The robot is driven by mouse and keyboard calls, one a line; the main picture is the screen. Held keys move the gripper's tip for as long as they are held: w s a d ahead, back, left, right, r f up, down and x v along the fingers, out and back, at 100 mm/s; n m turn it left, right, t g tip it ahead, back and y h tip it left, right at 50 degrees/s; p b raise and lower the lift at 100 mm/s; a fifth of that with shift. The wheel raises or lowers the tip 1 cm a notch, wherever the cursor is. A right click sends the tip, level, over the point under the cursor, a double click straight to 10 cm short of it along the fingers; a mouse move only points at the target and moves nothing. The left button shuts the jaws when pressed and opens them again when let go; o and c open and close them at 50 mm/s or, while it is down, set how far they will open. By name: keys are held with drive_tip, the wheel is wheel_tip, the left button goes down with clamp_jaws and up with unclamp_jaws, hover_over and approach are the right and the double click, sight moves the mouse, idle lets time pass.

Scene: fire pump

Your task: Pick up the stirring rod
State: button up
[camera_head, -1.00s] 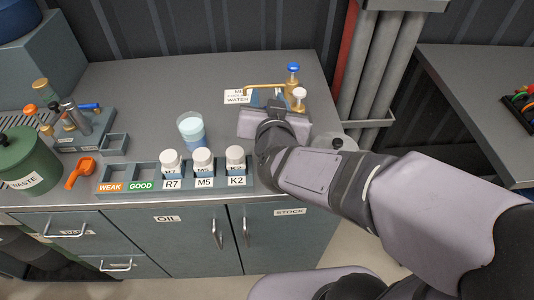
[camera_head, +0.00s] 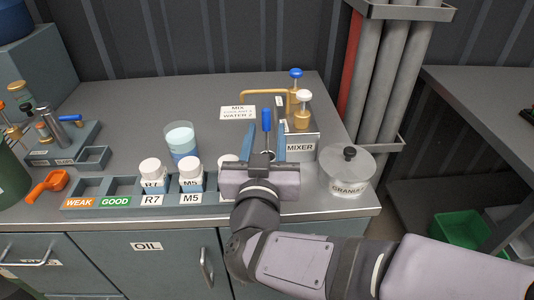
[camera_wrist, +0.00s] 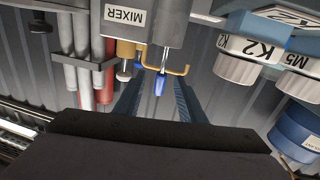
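A rod with a blue handle (camera_head: 266,119), which I take as the stirring rod, stands upright at the left of the mixer (camera_head: 300,148). In the wrist view its blue handle (camera_wrist: 159,85) and thin shaft show ahead, between my fingers. My gripper (camera_head: 265,126) is open, with one blue finger on each side of the handle. Gaps remain between the fingers and the handle, so nothing is gripped. The lower end of the rod is hidden behind my gripper in the head view.
Bottles R7 (camera_head: 153,176), M5 (camera_head: 191,175) and K2 (camera_wrist: 240,58) stand in the front rack, K2 mostly hidden by my gripper in the head view. A beaker (camera_head: 181,142) is behind them. A brass spout (camera_head: 268,92) overhangs behind the rod; a granules jar (camera_head: 347,171) is at right.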

sight(267, 126)
drive_tip(key=shift+w+d+r+p, duration=0.1)
drive_tip(key=shift+w+r+p, duration=0.1)
drive_tip(key=shift+w+p, duration=0.6)
drive_tip(key=shift+w+f, duration=0.15)
drive_tip(key=shift+w, duration=0.1)
drive_tip(key=shift+w+p, duration=0.1)
drive_tip(key=shift+p, duration=0.35)
drive_tip(key=shift+w+d+r+p, duration=0.1)
drive_tip(key=shift+w+r+p, duration=0.3)
drive_tip(key=shift+p, duration=0.85)
drive_tip(key=shift+w+d+f, duration=0.15)
drive_tip(key=shift+w+f, duration=0.05)
drive_tip(key=shift+w, duration=0.85)
drive_tip(key=shift+w+d+f, duration=0.1)
drive_tip(key=shift+w+f, duration=0.05)
drive_tip(key=shift+w, duration=0.9)
clamp_jaws()
